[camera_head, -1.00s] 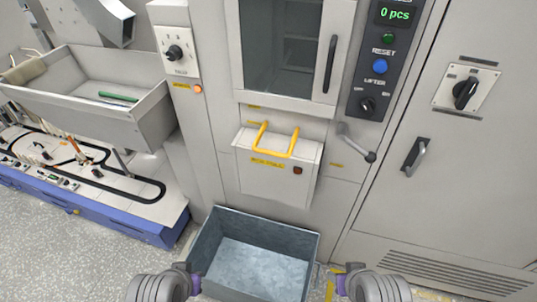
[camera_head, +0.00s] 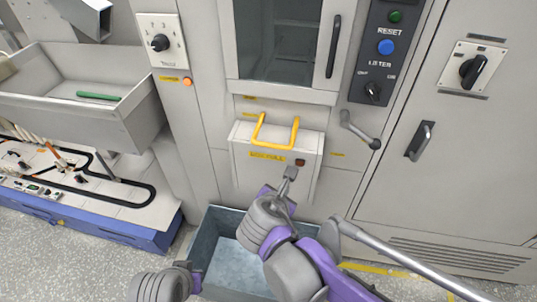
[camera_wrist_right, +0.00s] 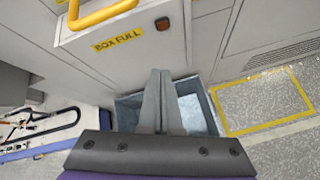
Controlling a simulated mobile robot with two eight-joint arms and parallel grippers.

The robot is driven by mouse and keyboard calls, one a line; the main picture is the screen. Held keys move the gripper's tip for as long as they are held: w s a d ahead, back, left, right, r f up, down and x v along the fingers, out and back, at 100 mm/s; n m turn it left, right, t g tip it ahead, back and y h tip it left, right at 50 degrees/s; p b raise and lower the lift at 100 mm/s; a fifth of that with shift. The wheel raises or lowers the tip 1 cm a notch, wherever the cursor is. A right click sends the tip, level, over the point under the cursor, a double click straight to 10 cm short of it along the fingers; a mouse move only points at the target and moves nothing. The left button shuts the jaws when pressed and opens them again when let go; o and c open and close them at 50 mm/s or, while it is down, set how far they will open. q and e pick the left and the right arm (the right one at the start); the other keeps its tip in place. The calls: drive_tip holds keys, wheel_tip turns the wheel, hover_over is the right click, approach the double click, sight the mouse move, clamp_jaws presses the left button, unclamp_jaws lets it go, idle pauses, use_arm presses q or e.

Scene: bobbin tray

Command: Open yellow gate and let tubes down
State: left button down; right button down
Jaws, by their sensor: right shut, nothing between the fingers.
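The yellow gate handle (camera_head: 275,134) is a U-shaped bar on the front of a grey box-like gate (camera_head: 250,175) labelled BOX FULL. It also shows at the top left of the right wrist view (camera_wrist_right: 100,17). My right gripper (camera_head: 291,172) is shut and empty, in front of the gate's lower right part and below the handle, apart from the handle. In the right wrist view its fingers (camera_wrist_right: 160,100) are together. My left arm shows at the bottom left, but its fingertips cannot be made out. A blue-grey bin (camera_head: 206,240) stands on the floor below the gate. No loose tubes show at the gate.
A grey trough (camera_head: 135,105) with a green tube (camera_head: 97,96) stands at the left. A crank lever (camera_head: 360,130) sticks out right of the gate. A control panel (camera_head: 385,55) is above it. A cabinet door handle (camera_head: 420,141) is farther right.

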use_arm(q)
drive_tip(key=shift+w+a+f, duration=0.2)
drive_tip(key=shift+w+f, duration=0.05)
drive_tip(key=shift+f, duration=0.05)
use_arm(e)
drive_tip(key=w+a+r+n+t, duration=0.1)
drive_tip(key=w+a+n, duration=0.1)
drive_tip(key=a+n, duration=0.3)
drive_tip(key=shift+a+r+t, duration=0.3)
drive_tip(key=shift+r+t, duration=0.05)
drive_tip(key=shift+t, duration=0.05)
drive_tip(key=shift+w, duration=0.1)
drive_tip(key=x, duration=1)
use_arm(q)
drive_tip(key=shift+w+r, duration=0.1)
drive_tip(key=shift+r, duration=0.25)
use_arm(e)
drive_tip(key=shift+w+r, duration=0.2)
drive_tip(key=shift+r, duration=0.75)
drive_tip(key=shift+w+r, duration=0.15)
drive_tip(key=shift+r, duration=0.8)
